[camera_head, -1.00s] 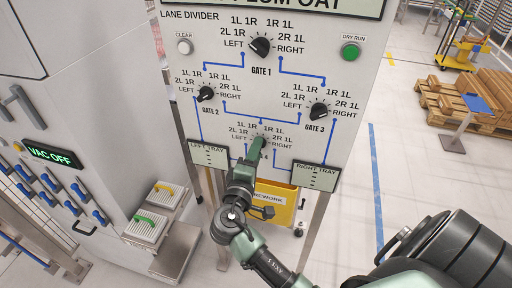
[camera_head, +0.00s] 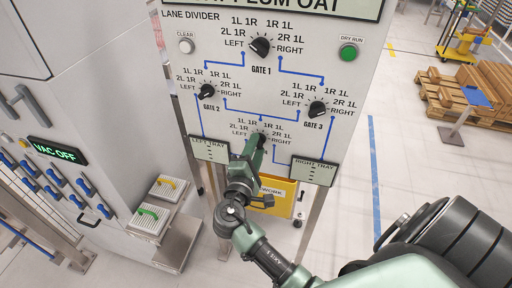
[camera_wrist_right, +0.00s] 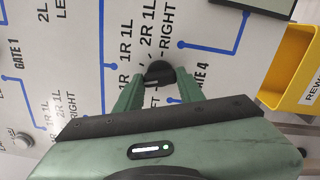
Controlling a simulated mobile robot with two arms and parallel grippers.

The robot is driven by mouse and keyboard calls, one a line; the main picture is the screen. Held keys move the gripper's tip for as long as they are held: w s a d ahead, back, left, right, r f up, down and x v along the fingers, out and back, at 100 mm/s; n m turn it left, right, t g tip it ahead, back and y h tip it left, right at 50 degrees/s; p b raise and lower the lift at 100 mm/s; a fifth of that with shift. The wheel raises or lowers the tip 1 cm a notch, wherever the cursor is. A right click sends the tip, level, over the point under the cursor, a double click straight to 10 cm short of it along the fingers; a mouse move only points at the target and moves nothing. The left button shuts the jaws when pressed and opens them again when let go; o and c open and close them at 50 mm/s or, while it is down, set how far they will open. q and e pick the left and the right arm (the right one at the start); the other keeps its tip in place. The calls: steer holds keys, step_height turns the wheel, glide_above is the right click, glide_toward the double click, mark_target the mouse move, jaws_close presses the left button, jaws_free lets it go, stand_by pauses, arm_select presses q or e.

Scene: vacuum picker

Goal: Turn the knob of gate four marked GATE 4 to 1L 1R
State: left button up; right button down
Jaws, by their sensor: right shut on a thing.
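The black gate 4 knob (camera_wrist_right: 158,72) shows in the right wrist view, beside the printed GATE 4 label (camera_wrist_right: 188,80). My right gripper (camera_wrist_right: 158,84) has one green finger on each side of the knob and is shut on it. In the head view the right gripper (camera_head: 256,140) reaches up to the lowest dial and covers most of its knob. Labels LEFT, 2L 1R, 1L 1R, 1R 1L and 2R 1L fan around this dial. I cannot tell clearly which label the pointer faces. My left gripper is not in view.
The gate 1 knob (camera_head: 260,47), gate 2 knob (camera_head: 207,91) and gate 3 knob (camera_head: 317,108) sit higher on the panel. The left tray sign (camera_head: 209,149) and right tray sign (camera_head: 314,171) flank my gripper. A yellow rework bin (camera_head: 276,197) is below.

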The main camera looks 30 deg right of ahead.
steer(key=shift+f, duration=0.1)
steer(key=c, duration=0.9)
jaws_free()
steer(key=shift+a, duration=0.1)
steer(key=b+v, duration=0.3)
steer(key=v, duration=0.4)
steer(key=shift+s+a, duration=0.25)
steer(key=shift+s, duration=0.05)
